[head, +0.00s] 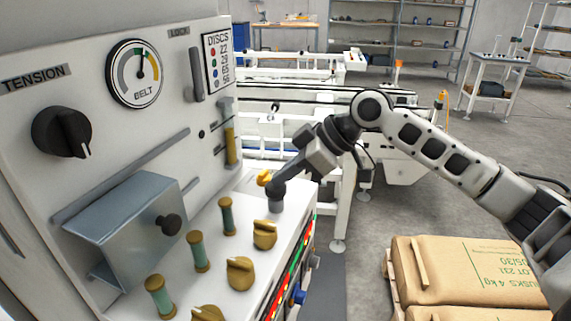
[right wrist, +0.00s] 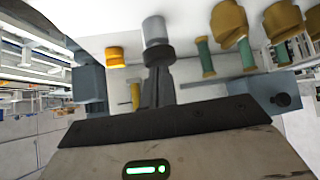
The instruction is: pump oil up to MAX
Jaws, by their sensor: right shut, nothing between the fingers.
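The oil pump looks to be the short grey cylinder (head: 276,204) on the ledge of the white machine. In the right wrist view it is a pale cylinder (right wrist: 154,30) with a dark round cap (right wrist: 158,55). My right gripper (head: 278,189) is shut and empty, with its fingertips at the cap; they seem to touch it. The fingers also show in the right wrist view (right wrist: 159,72). An amber upright tube (head: 230,146), likely the oil gauge, is on the panel behind. Its level and any MAX mark are too small to read. My left gripper is not in view.
A yellow knob (head: 264,177) stands close behind the pump. Brass knobs (head: 265,234) and green glass tubes (head: 228,216) line the ledge to the left. A grey box cover (head: 125,220) with a black knob juts out.

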